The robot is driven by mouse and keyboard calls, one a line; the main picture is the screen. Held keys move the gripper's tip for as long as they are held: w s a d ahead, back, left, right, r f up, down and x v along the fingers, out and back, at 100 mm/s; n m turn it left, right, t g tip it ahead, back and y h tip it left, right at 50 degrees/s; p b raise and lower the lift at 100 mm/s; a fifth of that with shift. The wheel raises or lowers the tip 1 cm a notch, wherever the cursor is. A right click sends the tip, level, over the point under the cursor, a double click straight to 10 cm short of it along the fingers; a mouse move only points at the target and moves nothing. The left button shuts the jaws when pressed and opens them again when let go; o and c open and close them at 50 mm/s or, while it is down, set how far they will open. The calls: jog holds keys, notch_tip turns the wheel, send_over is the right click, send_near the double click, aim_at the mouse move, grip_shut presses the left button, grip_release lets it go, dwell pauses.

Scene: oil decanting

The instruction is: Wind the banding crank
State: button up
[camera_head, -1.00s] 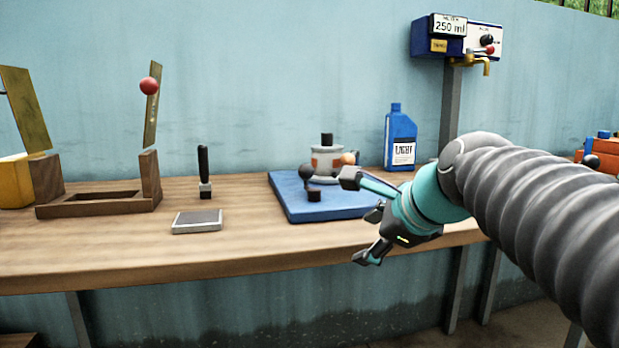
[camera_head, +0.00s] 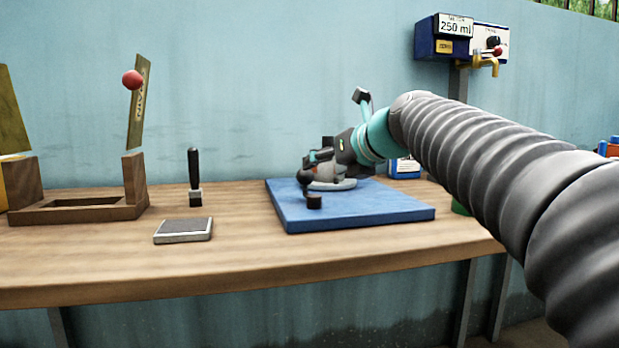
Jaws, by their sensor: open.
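The banding device stands on a blue board (camera_head: 390,207) on the bench. Its grey round base (camera_head: 335,184) shows, but my gripper hides most of its body. A black ball knob (camera_head: 304,177), which looks like the crank's handle, sits at its left front, with a small dark block (camera_head: 314,202) just in front. My gripper (camera_head: 338,128) is open. One finger points up against the wall and the other is low over the device, close to the knob. I cannot tell whether it touches the device or the knob.
A wooden frame (camera_head: 75,213) holds a tilted brass plate with a red ball (camera_head: 132,80). A black-handled stamp (camera_head: 194,178) and a grey pad (camera_head: 183,230) stand nearby. A blue bottle (camera_head: 404,168) is partly hidden behind my arm. A dispenser (camera_head: 441,38) reads 250 ml. The bench front is clear.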

aim_at(309, 172)
jog(key=x, duration=0.9)
jog(key=shift+d+b, duration=0.1)
jog(key=shift+b, duration=0.25)
grip_shut()
